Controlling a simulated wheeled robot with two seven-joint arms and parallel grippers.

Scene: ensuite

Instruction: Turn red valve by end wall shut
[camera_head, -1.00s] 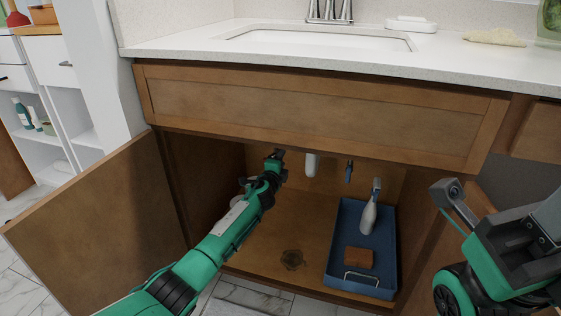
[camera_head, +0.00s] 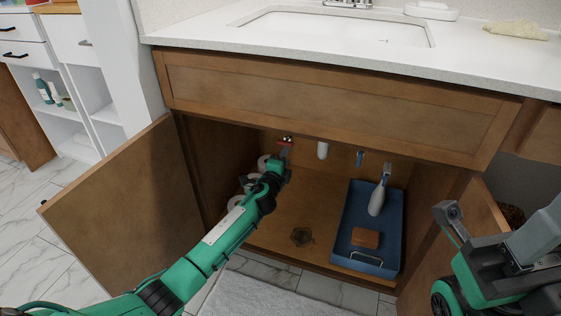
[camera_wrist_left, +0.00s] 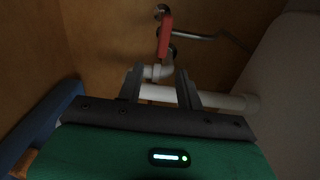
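The red valve (camera_head: 286,140) sits low at the back wall inside the open cabinet under the sink. In the left wrist view its red handle (camera_wrist_left: 165,38) points along the picture's height, beside a metal pipe. My left gripper (camera_head: 284,157) reaches into the cabinet, just below the valve in the head view. In the left wrist view its two fingers (camera_wrist_left: 160,74) stand apart with nothing held between them, and the handle is beyond their tips, apart from them. My right arm (camera_head: 500,262) is at the right, outside the cabinet; its finger opening cannot be made out.
A white drain pipe (camera_head: 323,149) hangs right of the valve; white piping (camera_wrist_left: 215,98) crosses behind my left fingers. White rolls (camera_head: 264,163) stand by the left wall. A blue tray (camera_head: 349,215) holds a spray bottle (camera_head: 378,196) and brown block (camera_head: 366,238). The left door (camera_head: 115,205) is open.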

